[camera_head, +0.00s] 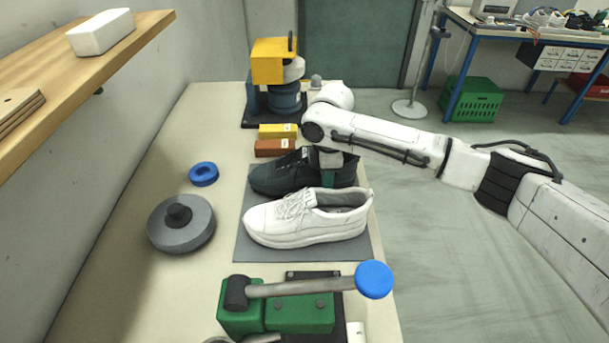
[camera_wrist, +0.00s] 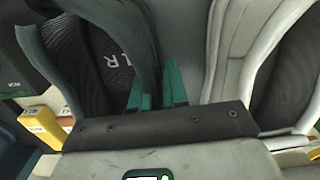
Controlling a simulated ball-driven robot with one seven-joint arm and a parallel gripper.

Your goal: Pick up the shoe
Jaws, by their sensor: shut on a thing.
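A dark shoe (camera_head: 276,175) lies on a grey mat (camera_head: 250,252), behind a white shoe (camera_head: 305,225) that lies on the same mat. Both toes point left. My gripper (camera_head: 328,178) points down at the collar of the dark shoe, on the side facing the white shoe. In the wrist view, the green fingers of my gripper (camera_wrist: 157,88) are close together at the dark shoe's near side wall. The dark shoe's insole with lettering (camera_wrist: 108,55) shows left of them. The white shoe (camera_wrist: 222,50) is on the right. The fingertips are partly hidden.
A green fixture (camera_head: 300,315) with a blue-knobbed lever stands in front of the mat. A grey disc (camera_head: 185,235) and a blue ring (camera_head: 203,174) lie left. Yellow (camera_head: 277,130) and brown (camera_head: 274,148) boxes and a yellow-and-blue machine (camera_head: 275,75) stand behind. A wooden shelf (camera_head: 70,60) overhangs upper left.

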